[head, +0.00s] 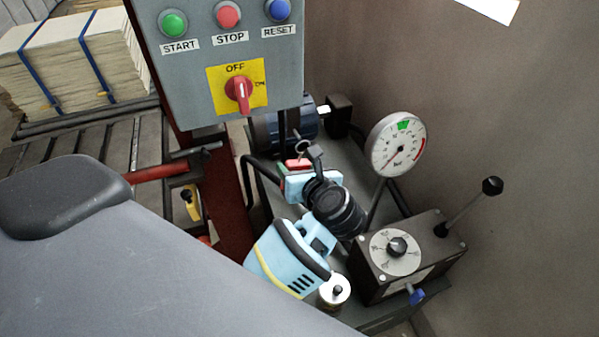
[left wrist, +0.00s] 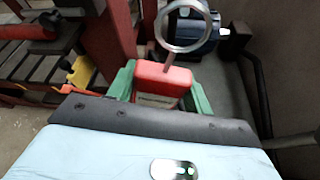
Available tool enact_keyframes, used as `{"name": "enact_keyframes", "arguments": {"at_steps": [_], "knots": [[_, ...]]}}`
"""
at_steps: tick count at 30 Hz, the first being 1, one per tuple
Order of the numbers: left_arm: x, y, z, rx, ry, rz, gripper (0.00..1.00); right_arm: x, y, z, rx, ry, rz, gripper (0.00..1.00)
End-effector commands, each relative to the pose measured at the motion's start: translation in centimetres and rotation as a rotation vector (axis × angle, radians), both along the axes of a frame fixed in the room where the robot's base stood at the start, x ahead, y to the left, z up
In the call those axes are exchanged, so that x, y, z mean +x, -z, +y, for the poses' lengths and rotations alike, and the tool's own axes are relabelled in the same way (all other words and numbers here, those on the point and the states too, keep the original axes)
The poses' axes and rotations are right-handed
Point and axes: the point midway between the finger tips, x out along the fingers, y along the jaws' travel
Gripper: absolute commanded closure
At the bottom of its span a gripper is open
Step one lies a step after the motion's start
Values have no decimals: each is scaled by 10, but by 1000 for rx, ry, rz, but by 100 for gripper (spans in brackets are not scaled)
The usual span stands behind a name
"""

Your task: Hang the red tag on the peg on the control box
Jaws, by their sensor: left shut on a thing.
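The red tag (head: 297,163) is small and blocky, with a metal ring (left wrist: 182,22) standing up from it. In the left wrist view the tag (left wrist: 163,78) sits between the two green fingertips of my left gripper (left wrist: 160,88), which is shut on it. In the head view my left gripper (head: 292,168) holds the tag below the grey control box (head: 190,98), apart from its lower edge as seen. The box carries green, red and blue buttons and a red OFF/ON switch (head: 238,90). I cannot make out the peg clearly. My right gripper is not in view.
A round gauge (head: 396,145) stands right of my left arm. Below it is a dark box with a dial (head: 396,246) and a black-knobbed lever (head: 466,205). A dark blue motor (head: 300,128) lies behind the gripper. A roller conveyor with strapped stacks (head: 70,60) is at left.

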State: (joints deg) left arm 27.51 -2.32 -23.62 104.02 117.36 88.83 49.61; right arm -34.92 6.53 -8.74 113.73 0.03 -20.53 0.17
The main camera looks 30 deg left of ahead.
Motion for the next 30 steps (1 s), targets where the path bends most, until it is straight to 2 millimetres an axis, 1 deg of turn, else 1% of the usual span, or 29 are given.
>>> {"name": "enact_keyframes", "arguments": {"at_steps": [20, 30], "knots": [[23, 3, 27, 2, 0, -1, 73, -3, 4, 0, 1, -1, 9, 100], [30, 12, 34, -2, -1, 2, 73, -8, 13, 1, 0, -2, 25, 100]]}}
